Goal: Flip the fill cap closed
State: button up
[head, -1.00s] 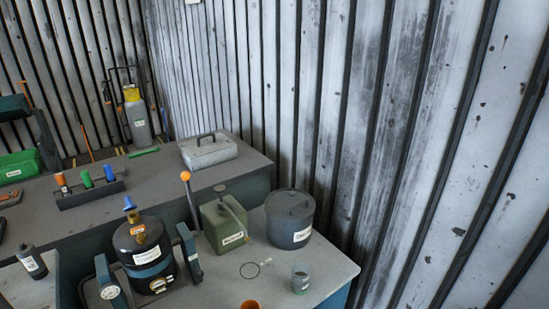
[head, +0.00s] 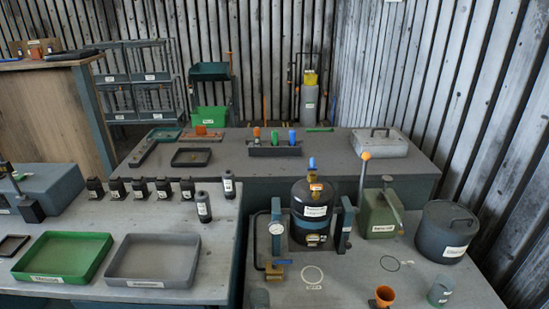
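No part is clearly marked as the fill cap, and I cannot tell which part it is or whether it stands open. A black labelled tank (head: 312,212) stands upright between two blue-grey posts on the right front table, with a brass-coloured fitting, an orange tag and a blue top piece (head: 312,164). A green labelled box (head: 379,219) with a slanting lever stands to its right. A dark round pot (head: 446,230) with a lid and handle stands further right. My gripper is not in the head view.
Green (head: 65,256) and grey (head: 153,259) trays lie on the left table. A ribbed wall closes the right side.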

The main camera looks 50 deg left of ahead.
aim_at(312, 167)
jog(key=u, duration=1.85)
jog(key=i, duration=0.55)
